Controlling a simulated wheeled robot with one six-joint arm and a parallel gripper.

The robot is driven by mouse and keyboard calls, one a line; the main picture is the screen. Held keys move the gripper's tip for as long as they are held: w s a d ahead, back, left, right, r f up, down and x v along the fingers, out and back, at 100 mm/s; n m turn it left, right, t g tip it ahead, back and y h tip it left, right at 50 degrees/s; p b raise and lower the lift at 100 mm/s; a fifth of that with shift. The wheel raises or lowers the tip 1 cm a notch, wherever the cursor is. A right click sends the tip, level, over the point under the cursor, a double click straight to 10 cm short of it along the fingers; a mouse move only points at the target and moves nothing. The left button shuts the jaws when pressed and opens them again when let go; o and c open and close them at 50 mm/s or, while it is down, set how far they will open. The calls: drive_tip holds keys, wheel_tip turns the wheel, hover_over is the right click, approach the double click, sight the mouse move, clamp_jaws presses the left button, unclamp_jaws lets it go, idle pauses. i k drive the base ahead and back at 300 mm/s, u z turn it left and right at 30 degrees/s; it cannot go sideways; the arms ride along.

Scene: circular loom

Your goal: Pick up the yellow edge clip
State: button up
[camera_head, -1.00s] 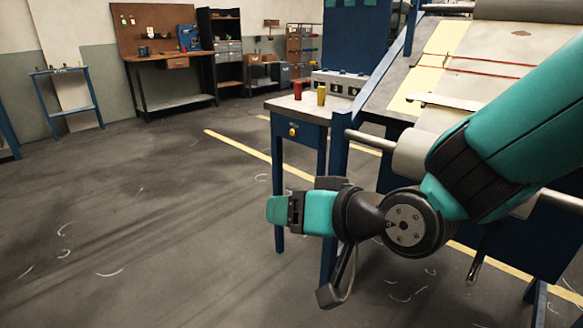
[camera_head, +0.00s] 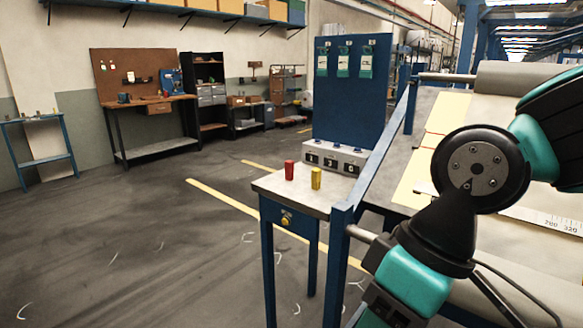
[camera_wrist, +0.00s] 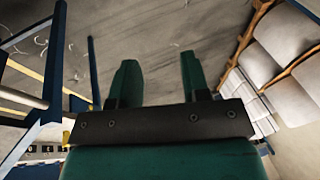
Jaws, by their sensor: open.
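The yellow edge clip (camera_head: 316,178) appears as a small upright yellow piece on the grey top of a small blue side table (camera_head: 270,187). A similar red piece (camera_head: 289,170) stands just left of it. My gripper is at the bottom of the head view, right of and nearer than the table, with its fingertips out of that frame. In the wrist view my gripper (camera_wrist: 160,80) has two teal fingers spread apart with nothing between them. It is clear of the clip. I cannot make out the clip with certainty in the wrist view.
The sloped loom bed (camera_head: 415,190) and its blue frame post (camera_head: 340,250) stand right of the table. A numbered grey box (camera_head: 335,157) sits behind the clips, before a tall blue panel (camera_head: 352,95). Open floor (camera_head: 130,240) lies to the left.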

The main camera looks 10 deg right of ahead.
sight(316, 172)
drive_tip(key=u, duration=0.3)
drive_tip(key=i, duration=1.6)
drive_tip(key=u, duration=0.2)
